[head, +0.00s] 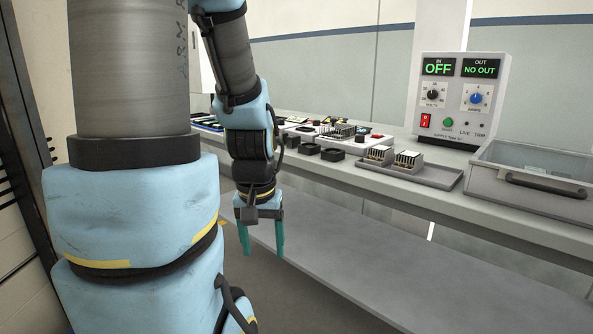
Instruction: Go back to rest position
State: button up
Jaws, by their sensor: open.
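My gripper (261,238) hangs at the end of my blue and grey arm, pointing down. Its two teal fingers are apart with nothing between them. It is in front of the bench (520,237), over the lower shelf and floor area, touching nothing that I can see. My large upper arm links fill the left of the head view and hide part of the room behind them.
On the bench stand a power supply box (459,98) reading OFF and NO OUT, a grey tray (412,173) with two finned parts, and a grey bin (530,182). Small black boxes (332,154) and several panels lie further left. A lower shelf (390,285) juts out below.

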notch_tip(320, 180, up, 15)
jog(key=p, duration=1.2)
jog(key=shift+p, duration=0.3)
